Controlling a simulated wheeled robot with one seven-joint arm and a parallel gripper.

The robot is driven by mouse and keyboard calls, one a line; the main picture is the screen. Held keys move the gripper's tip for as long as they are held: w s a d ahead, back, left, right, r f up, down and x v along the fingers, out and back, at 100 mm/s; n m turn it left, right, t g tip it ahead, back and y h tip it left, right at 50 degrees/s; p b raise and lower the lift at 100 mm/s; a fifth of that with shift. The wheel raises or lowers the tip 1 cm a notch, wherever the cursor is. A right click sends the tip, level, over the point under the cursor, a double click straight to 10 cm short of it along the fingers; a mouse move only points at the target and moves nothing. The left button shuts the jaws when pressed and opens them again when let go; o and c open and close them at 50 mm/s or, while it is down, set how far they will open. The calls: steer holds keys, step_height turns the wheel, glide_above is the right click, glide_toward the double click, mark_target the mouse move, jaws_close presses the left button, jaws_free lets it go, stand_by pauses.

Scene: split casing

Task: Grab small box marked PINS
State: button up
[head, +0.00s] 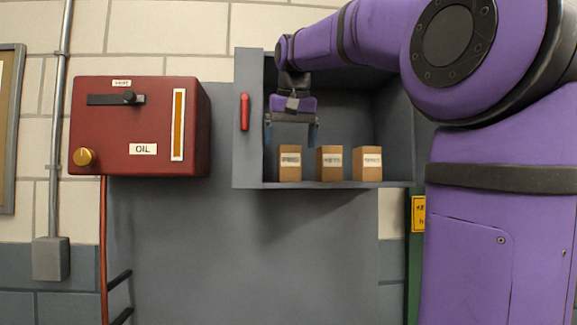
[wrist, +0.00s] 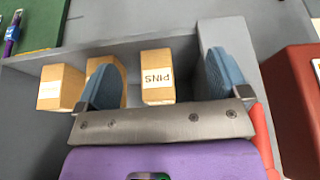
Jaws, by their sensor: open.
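The small box marked PINS (wrist: 158,80) is tan cardboard with a white label and shows between my open fingers in the wrist view. By its position it is the leftmost box (head: 290,163) in the head view, where its label is too small to read. It stands upright on the cabinet shelf. My gripper (head: 290,138) points down above this box, inside the cabinet, with blue fingers spread to either side and nothing held. It also shows in the wrist view (wrist: 168,84). Whether the fingers touch the box cannot be told.
Two similar boxes stand to the right, a middle one (head: 330,163) and a right one (head: 367,163). In the wrist view my left finger partly hides the middle one (wrist: 98,83). The grey cabinet (head: 325,186) has a red handle (head: 244,112) at left. A red OIL unit (head: 140,115) hangs farther left.

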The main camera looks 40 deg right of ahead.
step_height(320, 180, up, 2)
steer(key=d, duration=0.2)
glide_toward(289, 153)
steer(key=shift+m, duration=0.3)
steer(key=w+d+f, duration=0.4)
steer(key=w, duration=0.1)
steer(key=shift+d+f, duration=0.1)
steer(key=shift+f, duration=0.2)
steer(key=shift+x, duration=2.5)
steer(key=c, duration=1.2)
steer(key=shift+r, duration=0.2)
